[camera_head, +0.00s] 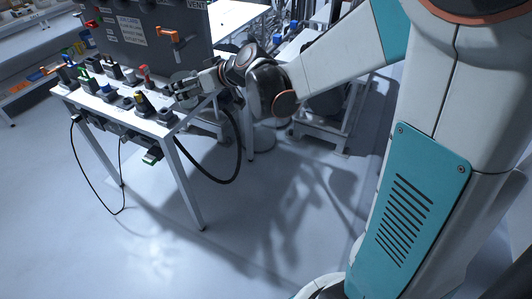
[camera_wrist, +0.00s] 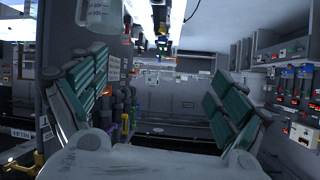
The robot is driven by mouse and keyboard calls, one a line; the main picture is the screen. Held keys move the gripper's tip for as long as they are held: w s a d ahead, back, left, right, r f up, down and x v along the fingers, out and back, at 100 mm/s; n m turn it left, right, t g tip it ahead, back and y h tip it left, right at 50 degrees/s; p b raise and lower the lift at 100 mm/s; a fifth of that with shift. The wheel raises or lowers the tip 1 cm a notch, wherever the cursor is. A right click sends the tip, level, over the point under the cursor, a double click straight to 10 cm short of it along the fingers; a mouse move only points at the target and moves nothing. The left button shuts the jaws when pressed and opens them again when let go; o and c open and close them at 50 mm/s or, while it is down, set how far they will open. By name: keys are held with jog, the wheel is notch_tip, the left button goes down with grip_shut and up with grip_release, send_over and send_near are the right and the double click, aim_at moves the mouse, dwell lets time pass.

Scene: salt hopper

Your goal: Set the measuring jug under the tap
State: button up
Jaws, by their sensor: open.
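The measuring jug (camera_wrist: 98,14) is a clear vessel with printed marks, cut by the top edge of the wrist view, where the scene looks upside down. In the head view a pale round form that looks like the jug (camera_head: 183,76) is partly hidden behind my gripper (camera_head: 186,90). My gripper also shows in the wrist view (camera_wrist: 155,85), with green-padded fingers apart and nothing between them. The jug is not between the fingers. An orange-handled valve, apparently the tap (camera_head: 171,37), is on the dark panel above; I cannot clearly make out its outlet.
The white bench (camera_head: 158,129) carries several small valves and fittings along its front. The dark panel (camera_head: 140,45) stands behind them. A black hose (camera_head: 236,160) loops below the bench. Open floor (camera_head: 150,255) lies in front.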

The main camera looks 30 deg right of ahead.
jog(key=s+d+f+m+g+h, duration=0.1)
jog(key=s+d+m+g+h, duration=0.1)
jog(key=s, duration=1.3)
jog(key=s+d+m+g+h, duration=0.1)
jog(key=s+d+h, duration=0.3)
jog(key=s, duration=1.2)
jog(key=shift+d+f+m+g, duration=0.25)
jog(key=shift+f+m+g, duration=0.15)
jog(key=shift+m, duration=0.2)
